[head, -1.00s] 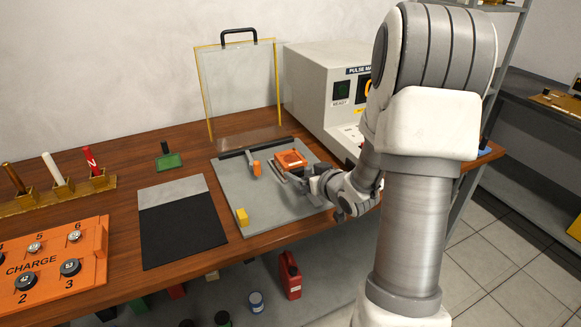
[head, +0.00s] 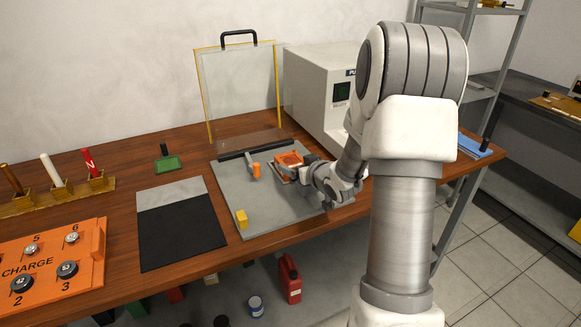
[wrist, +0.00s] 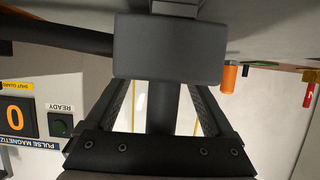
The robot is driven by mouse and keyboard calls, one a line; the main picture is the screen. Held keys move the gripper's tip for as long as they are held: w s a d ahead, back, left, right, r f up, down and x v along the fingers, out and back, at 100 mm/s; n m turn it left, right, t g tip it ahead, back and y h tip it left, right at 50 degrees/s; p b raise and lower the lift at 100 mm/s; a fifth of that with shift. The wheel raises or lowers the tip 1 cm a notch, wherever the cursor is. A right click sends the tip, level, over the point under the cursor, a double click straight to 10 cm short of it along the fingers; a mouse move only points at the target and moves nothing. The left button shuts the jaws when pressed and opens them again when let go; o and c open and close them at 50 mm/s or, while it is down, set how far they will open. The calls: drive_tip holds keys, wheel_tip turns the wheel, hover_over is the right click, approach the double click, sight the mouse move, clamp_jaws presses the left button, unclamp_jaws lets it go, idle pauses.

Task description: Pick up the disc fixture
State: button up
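An orange block (head: 289,158), which appears to be the disc fixture, sits over the grey plate (head: 222,180) on the workbench. My gripper (head: 306,174) is low over the plate, against the fixture's near right side in the head view. In the wrist view a dark block (wrist: 170,50) covers the fingertips, and a dark bar shows between the two fingers (wrist: 165,105). Whether the fingers are closed on it is hidden. I cannot tell whether the fixture touches the plate.
A small orange post (head: 256,170) stands left of the fixture, and a yellow block (head: 241,218) is at the plate's front left. The magnetizer box (head: 315,95) stands close behind on the right. A clear, yellow-edged guard (head: 240,90) rises at the back. A dark mat (head: 180,235) lies empty.

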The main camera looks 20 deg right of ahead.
clamp_jaws()
drive_tip(key=shift+r, duration=0.2)
